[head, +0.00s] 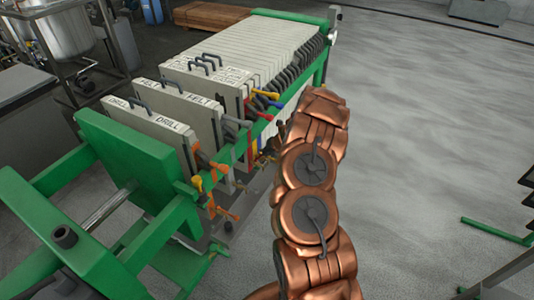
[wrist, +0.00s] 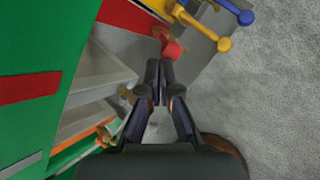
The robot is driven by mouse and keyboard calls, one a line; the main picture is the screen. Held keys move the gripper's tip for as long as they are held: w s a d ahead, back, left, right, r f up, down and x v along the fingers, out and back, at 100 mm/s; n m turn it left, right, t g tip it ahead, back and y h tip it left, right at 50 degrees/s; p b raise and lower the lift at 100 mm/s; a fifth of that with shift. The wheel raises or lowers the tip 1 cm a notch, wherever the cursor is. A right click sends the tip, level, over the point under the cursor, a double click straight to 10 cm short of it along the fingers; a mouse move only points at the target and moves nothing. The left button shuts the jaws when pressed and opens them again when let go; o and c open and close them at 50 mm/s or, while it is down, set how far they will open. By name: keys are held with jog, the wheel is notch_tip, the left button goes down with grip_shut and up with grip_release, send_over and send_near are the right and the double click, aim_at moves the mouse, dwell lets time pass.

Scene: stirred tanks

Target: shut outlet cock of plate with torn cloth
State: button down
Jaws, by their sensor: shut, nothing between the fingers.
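A filter press with a green frame (head: 165,163) holds a row of pale plates, with coloured cocks along its right side. Front plates read DRILL (head: 155,119) and FELT (head: 192,100); I cannot make out which plate has a torn cloth. In the wrist view, my gripper (wrist: 160,64) is shut and empty, its tips just below a red cock (wrist: 173,49). I cannot tell whether they touch. A yellow handle (wrist: 215,43) and a blue handle (wrist: 238,13) lie to the upper right. Orange cocks (head: 205,160) sit by the front plates. My arm hides part of the cock row.
A green rail (head: 230,143) runs along the press beside my arm. Steel tanks (head: 66,35) stand at the upper left and a wooden stack (head: 210,16) behind. Dark shelving with a green foot (head: 495,231) stands at the right edge. The grey floor (head: 420,120) right of my arm is clear.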

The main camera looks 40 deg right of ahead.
jog(key=shift+s+r+p, duration=0.1)
jog(key=shift+r+p, duration=0.25)
jog(key=shift+f, duration=0.1)
